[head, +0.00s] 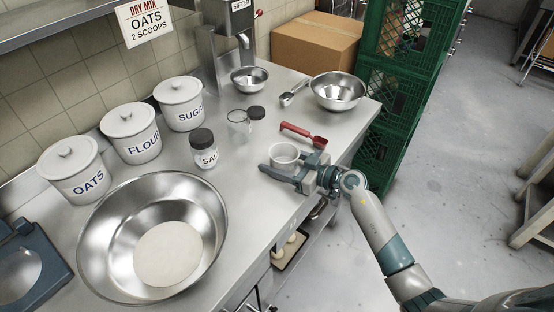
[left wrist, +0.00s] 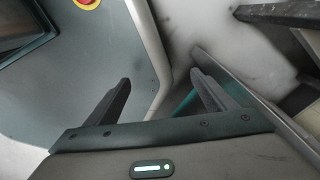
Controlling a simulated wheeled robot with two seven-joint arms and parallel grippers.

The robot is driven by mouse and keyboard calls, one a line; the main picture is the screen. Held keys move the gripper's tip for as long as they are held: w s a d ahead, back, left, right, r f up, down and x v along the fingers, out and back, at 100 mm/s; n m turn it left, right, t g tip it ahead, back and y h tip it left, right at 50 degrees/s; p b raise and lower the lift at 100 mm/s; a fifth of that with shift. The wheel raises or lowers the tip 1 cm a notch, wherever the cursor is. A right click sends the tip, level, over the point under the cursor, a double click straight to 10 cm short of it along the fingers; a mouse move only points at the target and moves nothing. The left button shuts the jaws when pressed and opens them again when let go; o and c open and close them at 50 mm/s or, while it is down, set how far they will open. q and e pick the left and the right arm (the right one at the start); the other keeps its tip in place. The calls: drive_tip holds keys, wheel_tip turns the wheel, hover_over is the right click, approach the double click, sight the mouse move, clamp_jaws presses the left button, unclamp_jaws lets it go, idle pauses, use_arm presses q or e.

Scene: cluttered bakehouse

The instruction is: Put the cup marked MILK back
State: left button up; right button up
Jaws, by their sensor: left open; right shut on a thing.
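My right gripper (head: 287,174) is shut on a small pale cup (head: 284,152) near the counter's front edge. The cup is upright, with its open top showing. No MILK marking can be read on it from here, and I cannot tell whether its base touches the counter. My left gripper shows only in the left wrist view (left wrist: 160,92); its two dark fingers are wide apart with nothing between them.
A red scoop (head: 304,136) lies just behind the cup. A SALT jar (head: 204,154), a clear jar (head: 238,122), OATS (head: 76,172), FLOUR (head: 131,134) and SUGAR (head: 180,105) canisters and a large bowl (head: 212,240) crowd the counter. Steel bowls and green crates (head: 390,105) stand beyond.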

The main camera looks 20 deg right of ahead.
drive_tip(key=shift+s+f, duration=0.25)
drive_tip(key=shift+f, duration=0.5)
drive_tip(key=o, duration=1.3)
drive_tip(key=shift+f, duration=0.15)
drive_tip(key=shift+s+d, duration=0.1)
drive_tip(key=shift+s, duration=0.1)
drive_tip(key=shift+w+d+r+b+v, duration=0.15)
drive_tip(key=shift+r+b+v, duration=0.15)
drive_tip(key=shift+v, duration=2.55)
drive_tip(key=shift+w+d+r+b+v, duration=0.15)
drive_tip(key=shift+b+v, duration=0.25)
drive_tip(key=shift+v, duration=2.45)
drive_tip(key=shift+w+a+r+b+v, duration=0.1)
drive_tip(key=shift+r+b+v, duration=0.25)
drive_tip(key=shift+v, duration=2.5)
